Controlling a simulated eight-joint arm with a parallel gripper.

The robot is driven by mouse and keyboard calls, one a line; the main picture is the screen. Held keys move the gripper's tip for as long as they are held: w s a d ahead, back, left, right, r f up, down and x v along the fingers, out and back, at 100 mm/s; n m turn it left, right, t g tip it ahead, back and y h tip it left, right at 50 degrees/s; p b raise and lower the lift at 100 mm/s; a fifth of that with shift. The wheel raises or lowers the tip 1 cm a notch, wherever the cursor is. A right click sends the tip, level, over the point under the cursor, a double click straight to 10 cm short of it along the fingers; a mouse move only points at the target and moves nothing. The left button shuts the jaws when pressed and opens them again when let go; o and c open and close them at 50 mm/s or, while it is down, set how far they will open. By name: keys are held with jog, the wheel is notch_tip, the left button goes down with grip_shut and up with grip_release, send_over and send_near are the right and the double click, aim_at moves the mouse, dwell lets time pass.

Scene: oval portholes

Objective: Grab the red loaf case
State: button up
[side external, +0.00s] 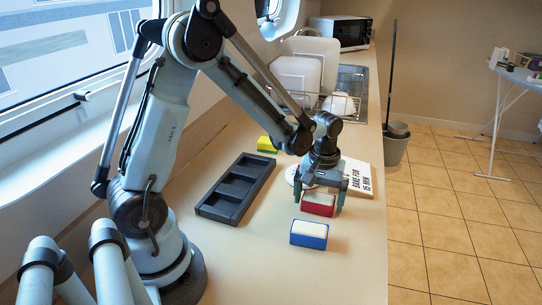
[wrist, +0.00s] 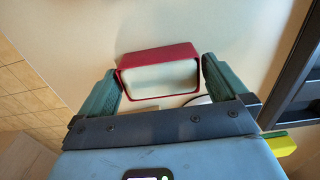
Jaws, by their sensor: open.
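The red loaf case (side external: 318,210), with a pale filling, sits on the counter under my gripper (side external: 320,196). In the wrist view the red case (wrist: 158,53) lies between and just past the fingertips of my gripper (wrist: 160,70). One green finger is at each short end of the case. The jaws are open, and I see no clear grip on it. Whether a fingertip touches the case, I cannot tell.
A blue case (side external: 309,240) stands just in front of the red one. A dark tray (side external: 203,211) with compartments lies to the left. A yellow-green case (side external: 266,144) is behind. A sign reading "BAKE FOR 15 MIN" (side external: 359,179) lies behind right, near the counter's edge.

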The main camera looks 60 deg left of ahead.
jog(key=shift+c, duration=0.5)
jog(key=c, duration=0.7)
jog(key=shift+r, duration=0.1)
